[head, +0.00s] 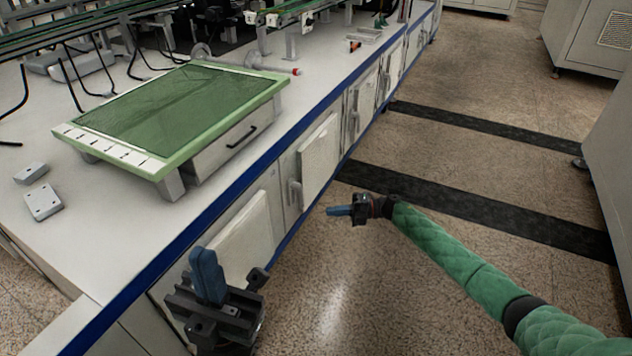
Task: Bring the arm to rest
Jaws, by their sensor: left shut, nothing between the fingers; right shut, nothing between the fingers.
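My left gripper (207,276) is at the lower left of the head view, in front of the bench's cabinet doors. Its blue fingers point up and are shut with nothing between them. My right gripper (340,211) is near the middle of the view, over the floor beside the bench. Its blue fingers point left toward the cabinets and are shut and empty. My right arm (450,250), in a green quilted sleeve, stretches in from the lower right. Most of my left arm is hidden or out of view.
A white bench (110,240) with a blue edge runs along the left. On it are a green-topped stand (180,115), small grey blocks (43,202) and a rail assembly (290,15). Grey cabinets (597,50) stand at the right. The speckled floor (480,85) between is clear.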

